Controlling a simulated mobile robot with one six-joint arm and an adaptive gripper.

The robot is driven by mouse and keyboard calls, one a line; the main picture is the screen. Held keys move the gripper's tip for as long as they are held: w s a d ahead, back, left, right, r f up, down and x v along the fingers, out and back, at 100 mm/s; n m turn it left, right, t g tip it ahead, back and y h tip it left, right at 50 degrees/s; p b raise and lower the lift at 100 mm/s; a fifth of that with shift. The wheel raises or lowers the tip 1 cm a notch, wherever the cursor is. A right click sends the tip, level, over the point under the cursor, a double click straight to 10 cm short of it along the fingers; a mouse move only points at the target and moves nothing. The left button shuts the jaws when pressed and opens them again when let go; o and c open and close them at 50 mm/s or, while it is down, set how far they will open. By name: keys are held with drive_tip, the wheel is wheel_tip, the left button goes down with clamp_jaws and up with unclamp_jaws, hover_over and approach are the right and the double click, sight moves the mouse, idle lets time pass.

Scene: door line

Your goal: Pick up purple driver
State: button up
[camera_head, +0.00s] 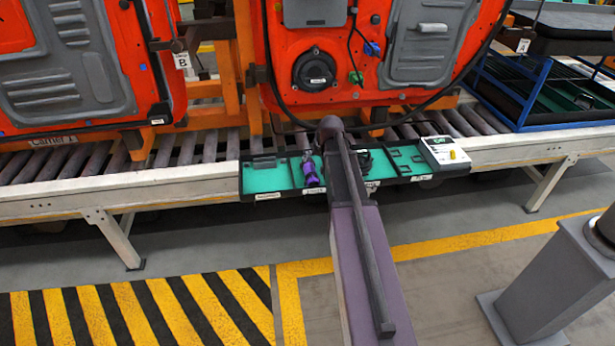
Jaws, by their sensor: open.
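A purple driver (311,172) with dark parts stands or lies in a teal-lined section of a black tool tray (262,179), just left of my arm. The tray is fixed along the front of the conveyor. My arm reaches up from the bottom of the picture and crosses in front of the tray, with its far joint above the tray. It hides part of the tray right beside the driver. I cannot make out my gripper; its fingers do not show clearly. Nothing is seen touching the driver.
A dark item (368,160) lies in the tray right of my arm. Orange door carriers (340,60) stand behind on the roller conveyor (130,195). A grey post (550,275) stands at right. Floor in front is clear.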

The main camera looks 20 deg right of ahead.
sight(309, 166)
drive_tip(key=shift+b+x, duration=1.6)
drive_tip(key=shift+x, duration=0.5)
drive_tip(key=shift+f, duration=0.15)
drive_tip(key=shift+b+x, duration=2.4)
drive_tip(key=shift+x, duration=0.05)
drive_tip(key=shift+a, duration=0.15)
clamp_jaws()
drive_tip(key=shift+r, duration=0.2)
wheel_tip(309, 166, up, 4)
drive_tip(key=p, duration=0.4)
drive_tip(key=shift+f, duration=0.1)
drive_tip(key=s+d+p, duration=0.1)
drive_tip(key=s, duration=1.4)
drive_tip(key=shift+s+d+r, duration=0.35)
drive_tip(key=shift+s+r, duration=0.05)
drive_tip(key=shift+r, duration=0.05)
